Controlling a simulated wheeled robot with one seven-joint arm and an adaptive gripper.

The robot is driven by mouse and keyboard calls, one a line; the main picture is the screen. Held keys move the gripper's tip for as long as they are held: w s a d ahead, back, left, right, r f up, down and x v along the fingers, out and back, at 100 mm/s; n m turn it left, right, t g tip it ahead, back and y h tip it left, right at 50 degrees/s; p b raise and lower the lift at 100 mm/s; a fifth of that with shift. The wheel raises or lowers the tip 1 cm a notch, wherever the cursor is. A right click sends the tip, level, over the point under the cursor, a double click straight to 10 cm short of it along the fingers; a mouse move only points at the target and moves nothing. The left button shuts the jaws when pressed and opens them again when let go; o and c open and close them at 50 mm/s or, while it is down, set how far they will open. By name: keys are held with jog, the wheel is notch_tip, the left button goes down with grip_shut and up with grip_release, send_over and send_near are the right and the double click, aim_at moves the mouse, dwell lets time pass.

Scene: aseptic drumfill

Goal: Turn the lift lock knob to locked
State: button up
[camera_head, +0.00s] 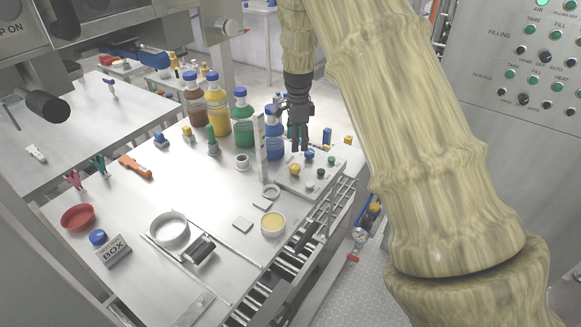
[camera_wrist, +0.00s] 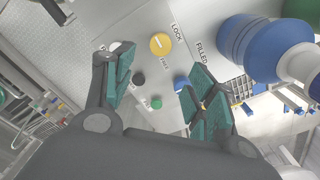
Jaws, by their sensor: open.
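The yellow lock knob (camera_wrist: 161,44) sits on a light grey panel (camera_wrist: 135,25), with a pale mark across its face. The word LOCK is printed beside it on the right and FREE just below it. Which label the mark points to is hard to tell. In the head view the knob (camera_head: 294,170) stands at the left of the small control panel on the table. My gripper (camera_head: 299,146) is above this panel, pointing down, apart from the knob. In the wrist view my gripper (camera_wrist: 159,80) has its fingers spread and empty, with the knob showing beyond the gap.
A black knob (camera_wrist: 138,79), a green button (camera_wrist: 156,102) and a blue button (camera_wrist: 181,84) sit close to the yellow knob. Blue-capped bottles, including a blue one (camera_head: 274,146), stand just left of my gripper. A cup of yellow contents (camera_head: 273,224) is in front.

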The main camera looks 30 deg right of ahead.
aim_at(295, 166)
jog(key=f+p, duration=0.1)
jog(key=f, duration=0.2)
jog(key=f+p, duration=0.1)
jog(key=f, duration=0.2)
jog(key=f+p, duration=0.1)
jog(key=f, duration=0.2)
jog(key=shift+a+f, duration=0.2)
jog(key=shift+a, duration=0.2)
jog(key=shift+f, duration=0.55)
jog(key=c, duration=1)
